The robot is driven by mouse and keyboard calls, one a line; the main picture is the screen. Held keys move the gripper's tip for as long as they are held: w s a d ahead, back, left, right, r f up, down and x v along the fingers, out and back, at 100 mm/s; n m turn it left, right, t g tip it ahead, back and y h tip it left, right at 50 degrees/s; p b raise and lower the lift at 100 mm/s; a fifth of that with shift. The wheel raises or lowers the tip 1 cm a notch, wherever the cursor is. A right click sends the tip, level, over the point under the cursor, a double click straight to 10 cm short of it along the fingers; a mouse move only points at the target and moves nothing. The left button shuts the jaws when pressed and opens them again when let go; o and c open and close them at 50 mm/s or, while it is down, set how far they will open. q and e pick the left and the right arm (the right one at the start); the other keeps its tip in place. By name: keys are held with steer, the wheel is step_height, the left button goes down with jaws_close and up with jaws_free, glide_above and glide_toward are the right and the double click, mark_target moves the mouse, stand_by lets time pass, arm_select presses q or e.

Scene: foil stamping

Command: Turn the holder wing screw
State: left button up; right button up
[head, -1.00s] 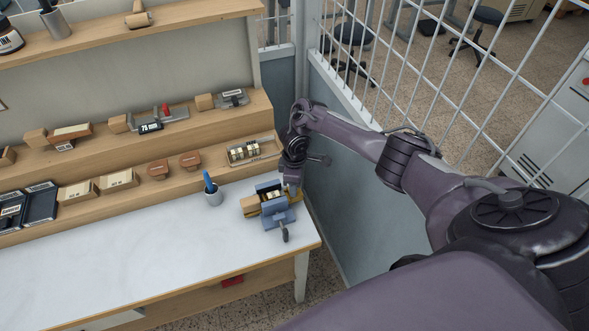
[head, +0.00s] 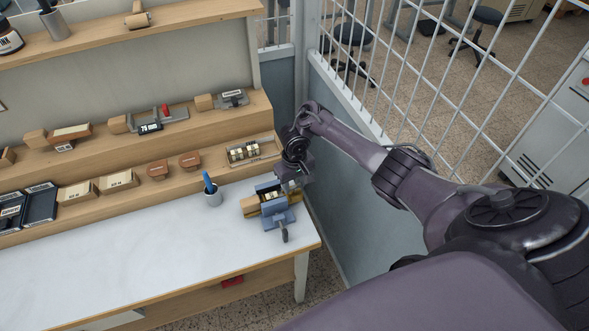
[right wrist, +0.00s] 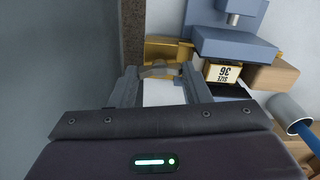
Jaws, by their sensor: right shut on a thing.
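The holder (head: 278,217) is a blue clamp-like block with brass and wooden parts, at the right end of the white bench top. In the right wrist view its blue body (right wrist: 235,44) is at upper right, with a black and yellow block of type (right wrist: 226,74) set in it. My right gripper (head: 291,186) is at the holder's far right side. In the wrist view its two grey fingers (right wrist: 160,74) are shut on the brass wing screw (right wrist: 159,70). The head view mostly hides the screw behind the gripper. My left gripper is not in view.
A tray of type (head: 268,158) sits on the shelf behind. A blue-grey wall and white wire mesh (head: 400,75) stand close on the right. The bench's front left is clear.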

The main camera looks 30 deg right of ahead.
steer(key=shift+m, duration=0.7)
steer(key=o, duration=0.7)
